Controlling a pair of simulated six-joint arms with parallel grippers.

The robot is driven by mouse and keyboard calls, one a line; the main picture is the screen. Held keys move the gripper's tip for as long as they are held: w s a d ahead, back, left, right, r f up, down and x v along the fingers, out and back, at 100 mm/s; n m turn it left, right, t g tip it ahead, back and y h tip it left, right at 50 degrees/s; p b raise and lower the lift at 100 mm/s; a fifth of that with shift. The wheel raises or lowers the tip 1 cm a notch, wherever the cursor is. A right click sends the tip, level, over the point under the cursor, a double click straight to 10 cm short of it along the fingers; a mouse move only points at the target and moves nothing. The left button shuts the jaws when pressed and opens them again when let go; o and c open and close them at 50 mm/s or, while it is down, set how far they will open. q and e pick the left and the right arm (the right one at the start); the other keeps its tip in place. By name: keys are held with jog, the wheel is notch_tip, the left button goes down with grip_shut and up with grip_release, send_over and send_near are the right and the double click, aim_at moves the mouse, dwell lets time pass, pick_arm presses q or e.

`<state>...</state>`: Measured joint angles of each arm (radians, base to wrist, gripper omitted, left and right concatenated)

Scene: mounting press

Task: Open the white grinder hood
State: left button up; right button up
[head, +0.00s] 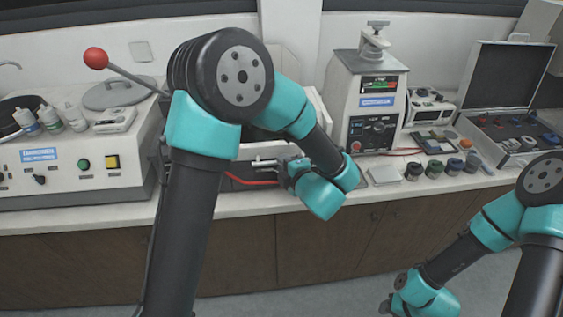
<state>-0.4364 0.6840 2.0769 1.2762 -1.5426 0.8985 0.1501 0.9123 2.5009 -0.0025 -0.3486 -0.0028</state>
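A white-sided housing (316,104) stands on the bench behind my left arm. It may be the grinder with its white hood, but my arm covers most of it, and I cannot tell how far the hood is open. My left gripper (262,163) is low in front of this housing, with its fingers pointing left. The fingers look small and close together, and whether they are open or touch anything is unclear. My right gripper (386,306) hangs low at the bottom of the picture, in front of the cabinets and away from the bench; its fingers are hard to make out.
A white machine (60,170) with buttons and a grey round lid (113,94) stands at left. A red ball lever (96,58) reaches behind my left arm. Right are a press (370,95), small jars (434,169) and an open case (505,75). A red cable runs along the bench.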

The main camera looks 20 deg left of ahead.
pick_arm(q)
jog(key=shift+x, duration=0.85)
jog(key=shift+c, duration=0.3)
grip_shut()
